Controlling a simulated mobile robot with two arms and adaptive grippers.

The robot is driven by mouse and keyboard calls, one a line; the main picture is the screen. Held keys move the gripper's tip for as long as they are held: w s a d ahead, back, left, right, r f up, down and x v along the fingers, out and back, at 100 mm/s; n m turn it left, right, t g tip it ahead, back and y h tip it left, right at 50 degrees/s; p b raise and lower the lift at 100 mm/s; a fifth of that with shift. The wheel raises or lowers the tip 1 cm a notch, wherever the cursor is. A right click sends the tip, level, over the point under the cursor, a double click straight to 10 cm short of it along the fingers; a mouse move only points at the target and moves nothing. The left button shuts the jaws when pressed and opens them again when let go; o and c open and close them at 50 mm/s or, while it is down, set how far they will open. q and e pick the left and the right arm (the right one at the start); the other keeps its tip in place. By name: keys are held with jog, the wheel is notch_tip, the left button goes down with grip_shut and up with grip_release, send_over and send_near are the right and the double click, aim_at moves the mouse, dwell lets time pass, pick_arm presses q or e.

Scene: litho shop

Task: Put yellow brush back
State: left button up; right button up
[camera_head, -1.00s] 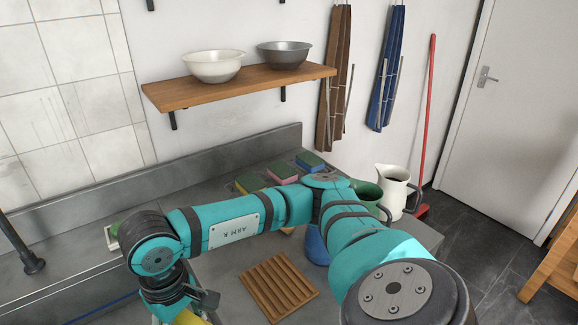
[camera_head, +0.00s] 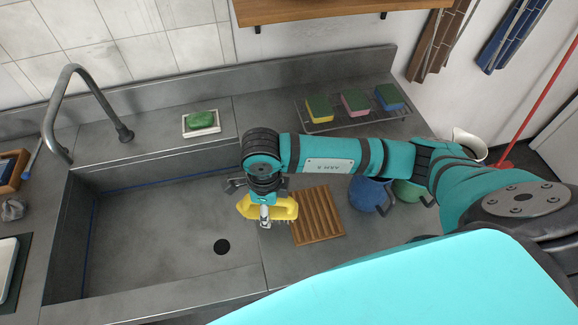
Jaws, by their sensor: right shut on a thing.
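The yellow brush (camera_head: 284,208) is in my right gripper (camera_head: 265,215), which is shut on it and points down. From above, brush and gripper show over the right edge of the sink, close to the left side of the slatted wooden rack (camera_head: 317,215). I cannot tell how high the brush is. My left gripper is not in view.
The empty sink (camera_head: 150,240) lies left. A soap dish with green soap (camera_head: 201,121) sits behind it. A wire rack (camera_head: 352,123) holds yellow, pink and blue sponges. Blue (camera_head: 369,194) and green (camera_head: 408,192) vessels stand right of the wooden rack. A curved faucet (camera_head: 62,110) rises left.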

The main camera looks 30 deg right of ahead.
jog(key=shift+w+d+m, duration=0.1)
jog(key=shift+m, duration=0.3)
jog(key=shift+w+d+f, duration=0.15)
jog(key=shift+w+d, duration=0.4)
jog(key=shift+d, duration=0.05)
jog(key=shift+w+d+f, duration=0.15)
jog(key=shift+w+d, duration=0.4)
jog(key=w+d+b, duration=0.1)
jog(key=w+d, duration=0.1)
jog(key=d, duration=0.1)
jog(key=w+d+b, duration=0.1)
jog(key=w+d, duration=0.2)
jog(key=w+d+f+b, duration=0.1)
jog(key=w+d, duration=0.2)
jog(key=shift+w, duration=0.15)
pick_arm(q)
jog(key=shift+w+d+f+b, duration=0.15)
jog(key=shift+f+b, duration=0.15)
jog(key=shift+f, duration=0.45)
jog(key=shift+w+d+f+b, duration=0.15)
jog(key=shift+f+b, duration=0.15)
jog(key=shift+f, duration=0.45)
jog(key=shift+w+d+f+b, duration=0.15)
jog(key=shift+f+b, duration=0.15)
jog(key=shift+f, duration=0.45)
pick_arm(e)
jog(key=shift+w+f, duration=0.1)
jog(key=shift+f, duration=1.65)
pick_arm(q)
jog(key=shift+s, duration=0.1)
